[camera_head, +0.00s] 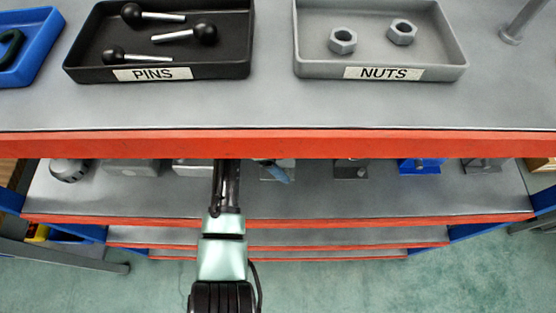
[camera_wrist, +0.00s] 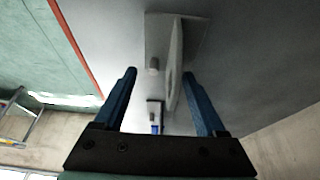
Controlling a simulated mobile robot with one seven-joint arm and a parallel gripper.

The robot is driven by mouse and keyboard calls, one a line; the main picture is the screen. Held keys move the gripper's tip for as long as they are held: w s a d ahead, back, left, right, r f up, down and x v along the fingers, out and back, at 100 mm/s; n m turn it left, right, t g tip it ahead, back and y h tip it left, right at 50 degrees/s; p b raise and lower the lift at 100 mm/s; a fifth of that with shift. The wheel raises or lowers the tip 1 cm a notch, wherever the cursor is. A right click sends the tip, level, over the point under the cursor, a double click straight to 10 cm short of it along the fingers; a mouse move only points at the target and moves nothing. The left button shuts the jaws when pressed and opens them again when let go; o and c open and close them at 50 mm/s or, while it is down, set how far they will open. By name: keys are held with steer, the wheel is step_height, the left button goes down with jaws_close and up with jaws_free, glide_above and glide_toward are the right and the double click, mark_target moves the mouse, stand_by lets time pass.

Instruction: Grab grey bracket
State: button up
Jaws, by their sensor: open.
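A grey bracket (camera_wrist: 176,50) shows in the wrist view, with a flat base plate and an upright plate with a hole. My gripper (camera_wrist: 159,73) is open, with its two blue fingers on either side of the upright plate's line. The upright plate appears nearer the right finger; I cannot tell whether they touch. In the head view, a grey bracket (camera_head: 290,163) shows in part on the second shelf, under the top shelf's edge, with a blue finger in front of it. The rest of my gripper is hidden there.
The second shelf (camera_head: 310,202) also holds a dark bracket (camera_head: 350,171), a blue bracket (camera_head: 420,166) and another grey part (camera_head: 482,166) to the right. The top shelf's red edge (camera_head: 400,143) hangs over them. Trays of pins (camera_head: 95,74) and nuts (camera_head: 455,73) stand above.

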steer(key=shift+f, duration=0.2)
steer(key=c, duration=1.1)
jaws_close()
steer(key=shift+r, duration=0.1)
